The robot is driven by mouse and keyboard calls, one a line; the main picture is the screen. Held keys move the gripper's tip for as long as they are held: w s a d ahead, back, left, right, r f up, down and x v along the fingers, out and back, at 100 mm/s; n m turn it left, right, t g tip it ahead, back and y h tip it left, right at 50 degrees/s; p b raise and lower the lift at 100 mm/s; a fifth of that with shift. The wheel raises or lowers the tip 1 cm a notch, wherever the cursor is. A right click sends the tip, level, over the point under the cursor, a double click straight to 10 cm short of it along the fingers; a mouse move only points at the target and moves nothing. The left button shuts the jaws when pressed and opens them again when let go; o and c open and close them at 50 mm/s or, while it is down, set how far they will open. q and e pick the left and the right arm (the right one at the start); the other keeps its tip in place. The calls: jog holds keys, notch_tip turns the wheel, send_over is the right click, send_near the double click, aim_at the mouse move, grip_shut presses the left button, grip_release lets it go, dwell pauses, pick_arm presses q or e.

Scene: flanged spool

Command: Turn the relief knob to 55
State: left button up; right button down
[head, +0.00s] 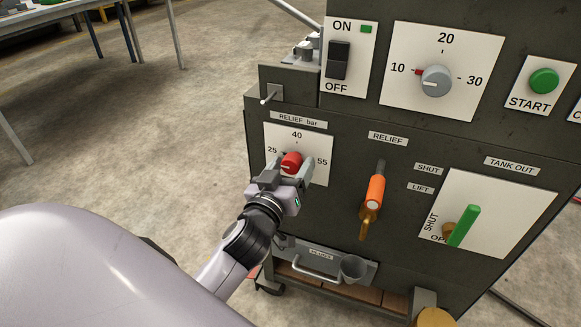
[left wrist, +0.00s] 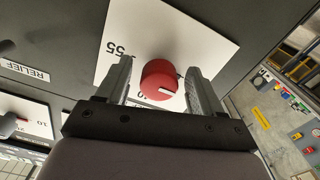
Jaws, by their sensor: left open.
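The red relief knob (head: 291,162) sits on a white plate (head: 318,175) marked 25 at left, 40 at top and 55 at right, under a "RELIEF bar" label. My left gripper (head: 290,173) is open at the plate, with one finger on each side of the knob. In the left wrist view, the knob (left wrist: 158,78) stands between the open fingers (left wrist: 157,88), with a gap on both sides. Its white pointer mark faces the right finger there, away from the printed 55 and toward the 25 side. My right gripper is not in view.
An orange-handled relief lever (head: 374,192) and a green tank-out handle (head: 464,226) stick out to the right. A grey dial (head: 436,81) and a black switch (head: 338,60) are above. A tray with a handle (head: 315,266) is below. Floor at left is open.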

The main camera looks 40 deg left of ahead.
pick_arm(q)
jog(key=c, duration=1)
